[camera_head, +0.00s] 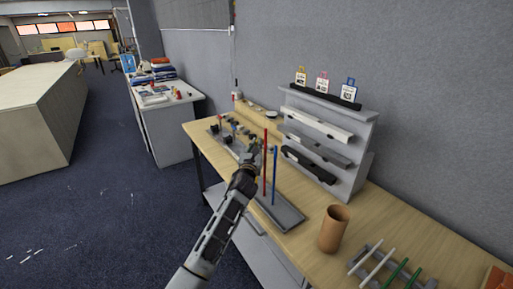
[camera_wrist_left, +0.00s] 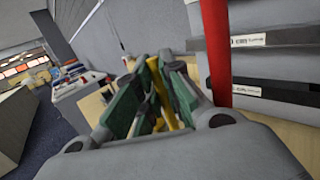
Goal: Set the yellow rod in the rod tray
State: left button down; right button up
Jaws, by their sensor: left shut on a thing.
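My left gripper (camera_head: 250,160) is shut on the yellow rod, just left of the upright red rod. In the left wrist view the yellow rod (camera_wrist_left: 167,92) shows between the green-padded fingers (camera_wrist_left: 158,80). I cannot make the yellow rod out clearly in the head view. The grey rod tray (camera_head: 290,217) lies on the table below and to the right of the gripper. A red rod (camera_head: 265,165) and a blue rod (camera_head: 274,178) stand upright at it. The red rod also shows close by in the left wrist view (camera_wrist_left: 216,50). My right gripper is out of view.
A grey tiered shelf (camera_head: 362,150) stands behind the tray. A brown cup (camera_head: 334,230) and a rack with white and green rods (camera_head: 375,262) are to the right. Small dark items (camera_head: 228,135) lie at the table's far end.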

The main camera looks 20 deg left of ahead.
pick_arm(q)
jog(key=shift+f, duration=0.2)
jog(key=c, duration=1.8)
grip_release()
jog(key=shift+c, duration=0.2)
jog(key=shift+r, duration=0.25)
jog(key=s+d+f, duration=0.1)
jog(key=s, duration=1.1)
jog(key=shift+d+b, duration=0.2)
jog(key=shift+b, duration=0.25)
jog(key=shift+f, duration=0.1)
